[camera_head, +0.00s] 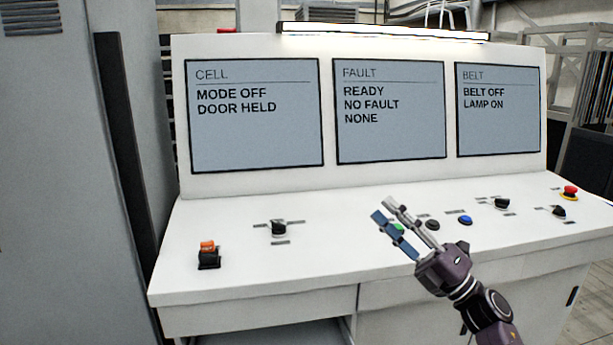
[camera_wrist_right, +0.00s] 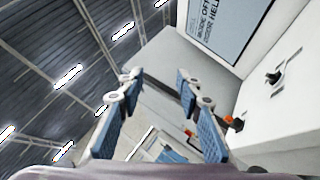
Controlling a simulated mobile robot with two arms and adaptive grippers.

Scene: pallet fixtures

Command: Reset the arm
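My right gripper (camera_head: 385,208) reaches in from the lower right and is above the white console desk (camera_head: 330,255), in front of the green button (camera_head: 398,227), which shows partly between its fingers. Its fingers are apart with nothing between them. In the right wrist view the two blue-padded fingers (camera_wrist_right: 158,82) also stand apart and empty. I cannot tell how high the fingers are above the desk. My left gripper is in neither view.
Three screens stand behind the desk: CELL (camera_head: 255,140), FAULT (camera_head: 390,135) and BELT (camera_head: 498,130). An orange-topped switch (camera_head: 208,254), a black knob (camera_head: 279,229), a blue button (camera_head: 465,220) and a red emergency button (camera_head: 570,190) are on the desk. A grey cabinet (camera_head: 60,180) stands at left.

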